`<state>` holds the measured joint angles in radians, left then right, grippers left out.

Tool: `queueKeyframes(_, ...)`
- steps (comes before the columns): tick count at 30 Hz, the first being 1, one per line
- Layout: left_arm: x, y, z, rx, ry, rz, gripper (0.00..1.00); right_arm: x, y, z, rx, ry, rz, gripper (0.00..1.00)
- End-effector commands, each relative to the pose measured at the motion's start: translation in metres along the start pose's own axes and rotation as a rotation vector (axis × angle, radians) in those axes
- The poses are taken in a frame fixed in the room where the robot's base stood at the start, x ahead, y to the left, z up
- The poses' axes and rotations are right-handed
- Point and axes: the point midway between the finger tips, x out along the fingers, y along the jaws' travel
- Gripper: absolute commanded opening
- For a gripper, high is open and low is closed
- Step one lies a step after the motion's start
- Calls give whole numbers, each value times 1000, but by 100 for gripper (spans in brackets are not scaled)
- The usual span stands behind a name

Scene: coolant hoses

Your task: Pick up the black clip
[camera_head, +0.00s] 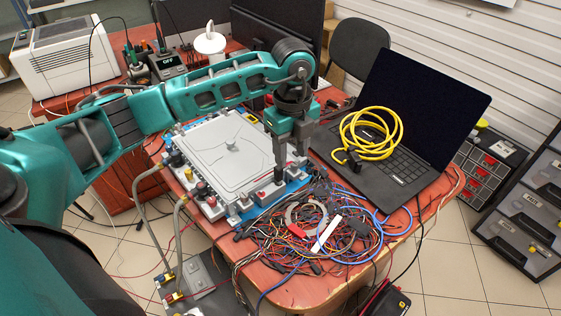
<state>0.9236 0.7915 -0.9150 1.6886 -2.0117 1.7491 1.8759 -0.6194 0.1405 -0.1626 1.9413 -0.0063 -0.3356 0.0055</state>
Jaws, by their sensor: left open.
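My left gripper (289,168) points down over the front right edge of the grey metal unit (215,150). Its two dark fingers are apart, and I see nothing held between them. Small dark pieces (320,190) lie in the tangle of cables (290,245), just right of and below the fingers. I cannot tell which of them is the black clip. The fingertips partly hide the unit's edge fittings. My right gripper is not in view.
An open laptop (400,170) with a coiled yellow cable (372,135) on it stands right of the gripper. Grey hoses (143,215) hang off the unit's left side. Colored wires spill over the red table's (435,190) front edge. A soldering station (167,65) stands behind.

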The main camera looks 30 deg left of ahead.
Motion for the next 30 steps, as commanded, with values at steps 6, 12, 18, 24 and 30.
queueKeyframes(6,-11,7,37,-114,-146,35,47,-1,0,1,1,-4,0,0)
queueKeyframes(12,26,9,41,-113,-144,37,47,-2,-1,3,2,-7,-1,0)
queueKeyframes(18,53,8,44,-110,-142,33,47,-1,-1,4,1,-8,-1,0)
queueKeyframes(24,68,7,44,-110,-140,34,47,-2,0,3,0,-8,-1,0)
queueKeyframes(30,99,4,46,-110,-140,35,47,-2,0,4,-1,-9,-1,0)
